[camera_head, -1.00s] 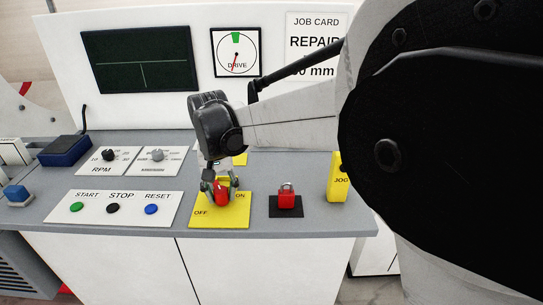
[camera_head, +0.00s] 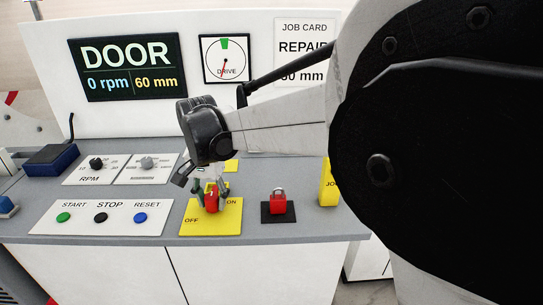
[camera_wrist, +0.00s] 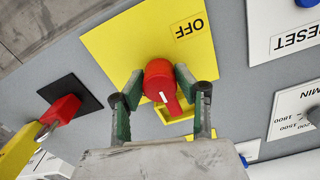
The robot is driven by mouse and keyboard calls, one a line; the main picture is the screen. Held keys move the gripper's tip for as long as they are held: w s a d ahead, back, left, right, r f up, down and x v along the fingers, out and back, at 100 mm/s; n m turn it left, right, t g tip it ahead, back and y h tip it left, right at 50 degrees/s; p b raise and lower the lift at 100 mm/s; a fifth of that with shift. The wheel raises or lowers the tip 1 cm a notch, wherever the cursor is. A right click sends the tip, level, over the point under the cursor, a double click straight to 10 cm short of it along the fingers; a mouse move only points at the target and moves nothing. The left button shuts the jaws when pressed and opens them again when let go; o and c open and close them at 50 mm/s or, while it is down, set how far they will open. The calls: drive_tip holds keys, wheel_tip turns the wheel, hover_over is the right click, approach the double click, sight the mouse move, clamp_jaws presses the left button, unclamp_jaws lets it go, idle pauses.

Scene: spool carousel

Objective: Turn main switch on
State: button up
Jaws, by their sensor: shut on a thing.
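The main switch is a red rotary knob (camera_head: 211,198) on a yellow plate (camera_head: 192,226) marked OFF at front left and ON at right. My gripper (camera_head: 211,190) reaches down from above and is shut on the red knob. In the wrist view the knob (camera_wrist: 158,74) sits between the two green-padded fingers, its white-lined handle pointing toward the gripper's palm, away from the OFF label. The ON label is hidden in the wrist view. The display (camera_head: 130,68) is lit and reads DOOR, 0 rpm, 60 mm.
A red padlock-like piece (camera_head: 279,201) on a black plate stands right of the switch, with a yellow JOG block (camera_head: 328,185) beyond. START, STOP and RESET buttons (camera_head: 100,217) lie to the left. RPM knob (camera_head: 96,163) and drive gauge (camera_head: 226,59) are behind.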

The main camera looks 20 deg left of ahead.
sight(212, 197)
drive_tip(key=o, duration=1.1)
drive_tip(key=shift+o, duration=0.2)
wheel_tip(212, 197, up, 12)
